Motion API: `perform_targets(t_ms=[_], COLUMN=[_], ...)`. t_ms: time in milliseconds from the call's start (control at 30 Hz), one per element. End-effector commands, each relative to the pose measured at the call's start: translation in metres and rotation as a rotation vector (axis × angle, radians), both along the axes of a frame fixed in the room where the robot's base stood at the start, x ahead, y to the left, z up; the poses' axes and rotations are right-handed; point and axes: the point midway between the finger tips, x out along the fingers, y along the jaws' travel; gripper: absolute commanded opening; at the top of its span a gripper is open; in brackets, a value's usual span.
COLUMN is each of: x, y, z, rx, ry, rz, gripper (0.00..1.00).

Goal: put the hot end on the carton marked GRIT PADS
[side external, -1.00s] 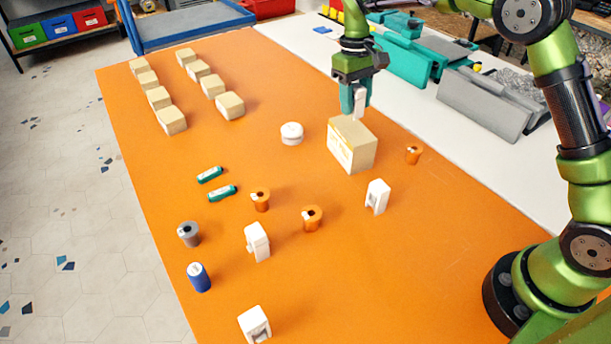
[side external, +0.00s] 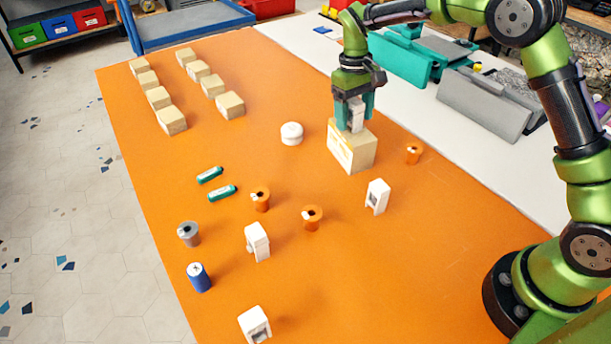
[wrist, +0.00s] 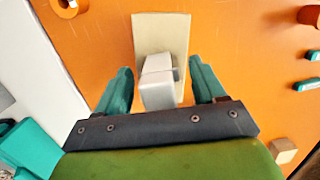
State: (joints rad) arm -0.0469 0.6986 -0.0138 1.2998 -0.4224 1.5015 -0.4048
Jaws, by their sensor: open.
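The hot end (side external: 357,114), a small white and grey block, stands on top of a tan carton (side external: 352,152), as far as the side view shows. Print on the carton's front is too small to read. My gripper (side external: 354,118) is open around the hot end, just above the carton's top. In the wrist view the hot end (wrist: 158,84) sits between the two teal fingers of my gripper (wrist: 160,70), with a gap on both sides. The carton (wrist: 162,32) shows beneath it. The hot end's lower edge is partly hidden in the side view.
A white round puck (side external: 292,133) lies left of the carton, an orange spool (side external: 413,153) right of it. A white block (side external: 377,196) stands in front. Several tan boxes (side external: 172,121) line the back left. The orange mat between the boxes and the puck is clear.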

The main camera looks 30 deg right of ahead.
Motion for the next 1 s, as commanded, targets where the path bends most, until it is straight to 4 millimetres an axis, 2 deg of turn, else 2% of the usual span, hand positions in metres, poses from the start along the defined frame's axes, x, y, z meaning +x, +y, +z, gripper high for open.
perform_targets(t_ms=[133,233,633,867,1000], x=[0.000,0.002,0.012,0.014,0.003], y=[0.000,0.000,0.000,0.000,-0.002], z=[0.004,0.015,0.097,0.120,0.137], rx=[0.000,-0.001,0.000,-0.001,0.006], ry=[-0.001,-0.003,-0.005,-0.002,-0.033], rz=[0.000,0.001,0.000,0.000,-0.006], gripper=[0.69,0.69,0.69,0.69,0.69])
